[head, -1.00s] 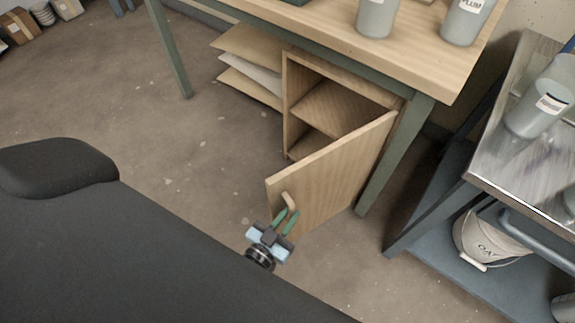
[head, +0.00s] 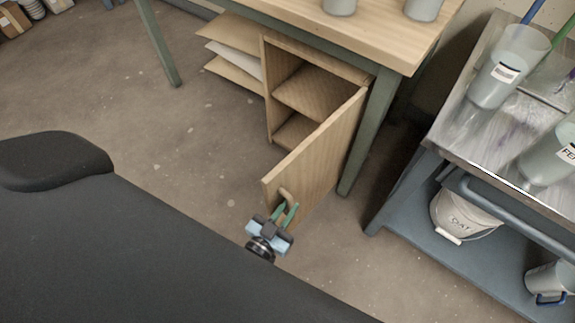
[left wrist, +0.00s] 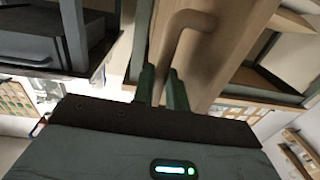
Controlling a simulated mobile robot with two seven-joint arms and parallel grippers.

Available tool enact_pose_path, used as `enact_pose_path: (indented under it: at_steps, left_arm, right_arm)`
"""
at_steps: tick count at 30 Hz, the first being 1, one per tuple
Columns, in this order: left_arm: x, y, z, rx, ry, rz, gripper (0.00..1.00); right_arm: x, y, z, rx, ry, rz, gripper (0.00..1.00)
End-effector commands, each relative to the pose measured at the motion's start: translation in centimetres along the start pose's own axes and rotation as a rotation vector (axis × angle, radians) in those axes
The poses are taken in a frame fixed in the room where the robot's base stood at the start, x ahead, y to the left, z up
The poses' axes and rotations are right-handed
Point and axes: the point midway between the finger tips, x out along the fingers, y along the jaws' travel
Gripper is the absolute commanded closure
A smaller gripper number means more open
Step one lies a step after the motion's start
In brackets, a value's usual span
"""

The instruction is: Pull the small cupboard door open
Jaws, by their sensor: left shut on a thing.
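The small wooden cupboard (head: 270,92) stands under the workbench, with two empty-looking compartments showing. Its door (head: 322,150) stands wide open, hinged at the right side of the cupboard and swung out toward me. The door's bent handle (head: 287,195) is near its free edge; the handle also shows large in the left wrist view (left wrist: 182,22). My left gripper (head: 286,212) is shut on the handle, its green fingers on either side of it. The fingers show in the left wrist view (left wrist: 162,88) too. My right gripper is not in view.
The wooden workbench (head: 372,42) has green legs; one leg (head: 368,135) stands just right of the door. A grey metal cart (head: 455,125) with cups and an oat bucket (head: 465,215) stands at the right. The floor left of the door is clear.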

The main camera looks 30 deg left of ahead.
Motion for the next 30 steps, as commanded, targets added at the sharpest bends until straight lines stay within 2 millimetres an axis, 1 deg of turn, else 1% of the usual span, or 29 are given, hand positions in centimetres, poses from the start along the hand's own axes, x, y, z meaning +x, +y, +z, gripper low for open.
enact_pose_path:
  at_steps: [1,13,14,18,26,30]
  left_arm:
    - [0.4,0.0,-0.4,0.000,0.010,0.000,1.00]
    - [0.4,0.0,-0.4,0.000,0.012,-0.001,1.00]
    - [0.4,0.0,-0.4,0.000,0.012,-0.001,0.83]
    - [0.3,0.0,-0.3,0.000,0.009,-0.001,0.65]
    - [0.1,-0.1,-0.1,0.000,0.004,-0.001,0.64]
    - [-0.8,-0.1,-0.1,0.001,0.003,0.000,0.64]
  right_arm:
    - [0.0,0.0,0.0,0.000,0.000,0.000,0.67]
    - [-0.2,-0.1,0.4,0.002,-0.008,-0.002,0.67]
    - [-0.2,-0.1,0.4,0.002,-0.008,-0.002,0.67]
    - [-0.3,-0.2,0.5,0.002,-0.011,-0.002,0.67]
    - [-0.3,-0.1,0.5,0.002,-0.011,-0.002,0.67]
    - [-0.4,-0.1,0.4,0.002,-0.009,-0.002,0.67]
